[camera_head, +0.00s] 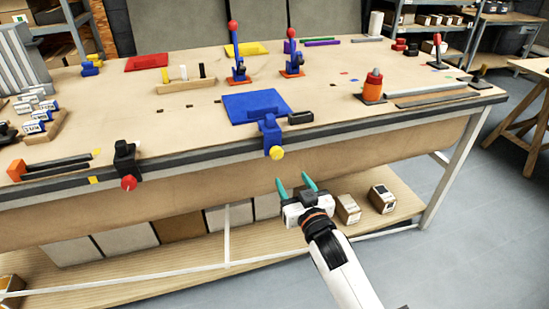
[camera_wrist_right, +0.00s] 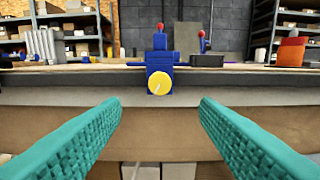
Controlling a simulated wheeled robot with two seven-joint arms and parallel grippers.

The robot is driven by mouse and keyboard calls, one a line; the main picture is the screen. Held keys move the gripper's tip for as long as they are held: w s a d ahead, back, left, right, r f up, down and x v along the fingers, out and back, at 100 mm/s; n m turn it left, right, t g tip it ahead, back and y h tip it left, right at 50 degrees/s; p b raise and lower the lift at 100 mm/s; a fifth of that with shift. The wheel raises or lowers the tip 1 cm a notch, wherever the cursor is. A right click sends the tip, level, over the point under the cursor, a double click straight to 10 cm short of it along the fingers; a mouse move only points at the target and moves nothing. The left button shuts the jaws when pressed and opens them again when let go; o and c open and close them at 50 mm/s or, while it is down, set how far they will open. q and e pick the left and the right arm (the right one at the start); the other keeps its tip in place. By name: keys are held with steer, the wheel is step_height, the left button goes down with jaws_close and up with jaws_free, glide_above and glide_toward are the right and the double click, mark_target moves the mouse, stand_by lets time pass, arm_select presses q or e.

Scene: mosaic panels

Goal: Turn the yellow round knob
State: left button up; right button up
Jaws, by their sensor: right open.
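The yellow round knob (camera_head: 277,153) is on the front of a blue clamp-like fixture (camera_head: 270,130) at the front edge of the workbench. In the right wrist view the knob (camera_wrist_right: 160,83) faces me near the middle, a little above the space between my fingers. My right gripper (camera_head: 296,185) is open and empty, with teal fingers, in front of the bench edge and below the knob in the head view. It is apart from the knob. In the right wrist view the open fingers (camera_wrist_right: 158,112) stand wide on either side. My left gripper is not in view.
A black fixture with a red knob (camera_head: 129,183) is on the bench edge to the left. A black block (camera_head: 301,117) lies right of the blue fixture. The lower shelf (camera_head: 300,240) holds boxes. The space before the knob looks clear.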

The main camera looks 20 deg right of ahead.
mark_target(278, 156)
steer(key=w, duration=1)
steer(key=shift+w+a, duration=0.2)
steer(key=shift+w, duration=0.1)
steer(key=c, duration=1)
